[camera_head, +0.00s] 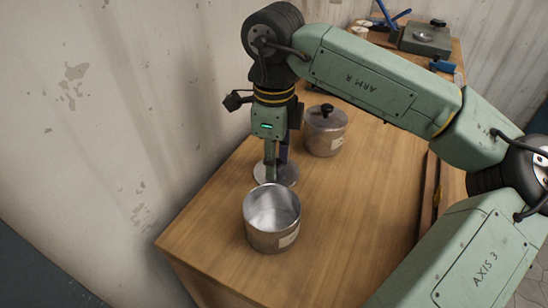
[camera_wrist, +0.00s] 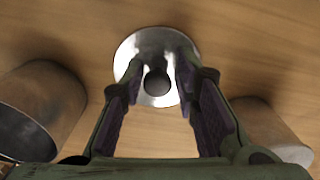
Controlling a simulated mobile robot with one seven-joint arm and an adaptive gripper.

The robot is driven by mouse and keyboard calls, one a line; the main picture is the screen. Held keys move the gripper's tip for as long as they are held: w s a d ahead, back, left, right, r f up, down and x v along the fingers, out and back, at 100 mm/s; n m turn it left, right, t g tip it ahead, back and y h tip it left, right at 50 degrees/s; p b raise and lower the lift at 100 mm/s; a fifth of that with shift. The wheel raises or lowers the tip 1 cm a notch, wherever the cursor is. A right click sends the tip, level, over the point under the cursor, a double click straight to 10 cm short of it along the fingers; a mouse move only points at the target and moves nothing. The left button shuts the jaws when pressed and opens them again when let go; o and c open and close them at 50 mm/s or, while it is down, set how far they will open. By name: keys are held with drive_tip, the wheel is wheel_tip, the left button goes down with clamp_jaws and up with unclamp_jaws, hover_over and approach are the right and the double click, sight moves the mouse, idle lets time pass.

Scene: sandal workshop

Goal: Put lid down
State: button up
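A round metal lid (camera_head: 262,176) with a dark knob (camera_wrist: 157,83) appears to lie flat on the table, just behind an open, empty metal pot (camera_head: 271,225). In the wrist view the lid (camera_wrist: 140,50) is below my fingers, knob up. My gripper (camera_head: 272,178) points straight down over the lid. Its two fingers (camera_wrist: 158,76) stand apart on either side of the knob, with a gap visible at each side. The open pot also shows at the left of the wrist view (camera_wrist: 45,100).
A second pot (camera_head: 325,135), with its lid on, stands behind and to the right of my gripper. A wall (camera_head: 120,130) runs along the table's left side. The wooden tabletop (camera_head: 360,215) is clear on the right. Tools and a green device (camera_head: 425,40) sit far back.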

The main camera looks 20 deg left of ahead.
drive_tip(key=shift+o, duration=0.8)
drive_tip(key=shift+r, duration=0.3)
wheel_tip(320, 180, up, 12)
drive_tip(key=b, duration=0.1)
drive_tip(key=shift+f, duration=0.2)
